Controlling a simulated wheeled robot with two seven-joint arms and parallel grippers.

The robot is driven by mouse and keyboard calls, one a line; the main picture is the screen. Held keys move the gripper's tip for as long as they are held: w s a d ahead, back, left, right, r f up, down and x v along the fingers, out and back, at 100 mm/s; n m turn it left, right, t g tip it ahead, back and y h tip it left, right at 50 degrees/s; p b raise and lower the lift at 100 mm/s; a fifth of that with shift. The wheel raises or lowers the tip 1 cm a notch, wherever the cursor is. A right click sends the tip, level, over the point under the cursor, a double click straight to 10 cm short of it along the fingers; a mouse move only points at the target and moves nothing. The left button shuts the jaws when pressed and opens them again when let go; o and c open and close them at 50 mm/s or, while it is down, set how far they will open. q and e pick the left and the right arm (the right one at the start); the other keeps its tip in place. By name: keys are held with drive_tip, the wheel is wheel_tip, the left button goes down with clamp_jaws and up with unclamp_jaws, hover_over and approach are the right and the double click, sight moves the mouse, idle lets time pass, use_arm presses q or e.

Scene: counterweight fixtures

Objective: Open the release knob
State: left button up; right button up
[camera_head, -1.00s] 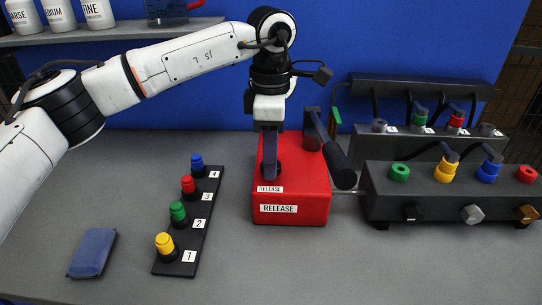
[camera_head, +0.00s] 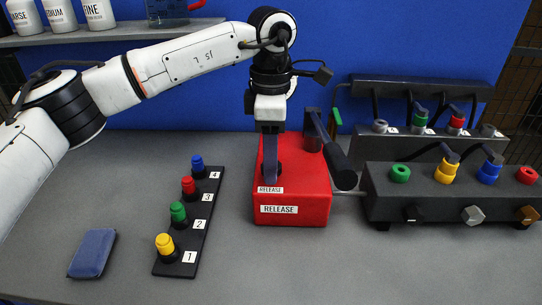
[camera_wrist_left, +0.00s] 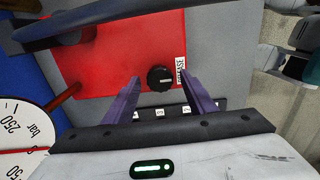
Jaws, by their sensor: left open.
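The release knob (camera_wrist_left: 160,78) is a round black knob with a white mark, on top of the red box (camera_head: 291,205) with white RELEASE labels. In the head view the knob is mostly hidden behind my left gripper (camera_head: 270,178), which points down over the box. In the left wrist view my left gripper (camera_wrist_left: 162,100) is open, its two purple fingers on either side of the knob with gaps to it. Whether the fingertips reach down to the knob's height is unclear. My right gripper is in neither current view.
A black lever (camera_head: 335,160) rises at the box's right side. A black strip (camera_head: 176,263) with several numbered coloured pegs lies left of the box. A dark fixture (camera_head: 440,205) with coloured rings stands at right. A blue pad (camera_head: 92,253) lies front left.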

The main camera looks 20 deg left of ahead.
use_arm(q)
wheel_tip(320, 180, up, 10)
drive_tip(key=shift+r, duration=0.15)
idle(0.3)
